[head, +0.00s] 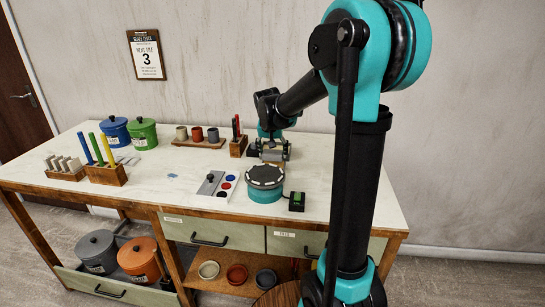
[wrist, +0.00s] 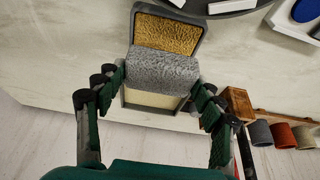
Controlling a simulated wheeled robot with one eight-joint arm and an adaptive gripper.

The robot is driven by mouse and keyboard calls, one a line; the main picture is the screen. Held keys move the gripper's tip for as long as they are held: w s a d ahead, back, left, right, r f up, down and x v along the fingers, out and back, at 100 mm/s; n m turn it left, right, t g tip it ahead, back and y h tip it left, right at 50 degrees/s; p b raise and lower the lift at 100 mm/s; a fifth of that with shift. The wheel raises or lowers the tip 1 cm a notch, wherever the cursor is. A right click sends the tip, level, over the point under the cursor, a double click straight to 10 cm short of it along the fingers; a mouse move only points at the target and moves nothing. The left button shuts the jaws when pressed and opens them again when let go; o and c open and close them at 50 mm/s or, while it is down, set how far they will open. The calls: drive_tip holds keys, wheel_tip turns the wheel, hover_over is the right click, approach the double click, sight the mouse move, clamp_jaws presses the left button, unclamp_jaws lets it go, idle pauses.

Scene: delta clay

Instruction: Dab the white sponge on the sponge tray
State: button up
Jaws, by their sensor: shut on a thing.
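My gripper (wrist: 160,84) is shut on a grey, rough-textured block (wrist: 164,70), with a finger at each end of it; I cannot tell if this is the white sponge. The block is over the middle of a dark-framed tray (wrist: 204,42). The tray shows a golden textured pad (wrist: 165,32) on its far side and a cream pad (wrist: 152,100) on its near side. I cannot tell if the block touches the tray. In the head view my gripper (head: 271,140) points down at the tray on the bench's back right; the arm partly hides it.
A teal turntable (head: 265,178) stands just in front of the tray, beside a small black box (head: 296,201). A wooden tool holder (head: 238,146) and small cups (head: 197,133) are left of the tray. A button panel (head: 217,184) lies left of the turntable. The bench's left middle is mostly clear.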

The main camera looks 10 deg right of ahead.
sight(273, 150)
drive_tip(key=shift+r, duration=1.95)
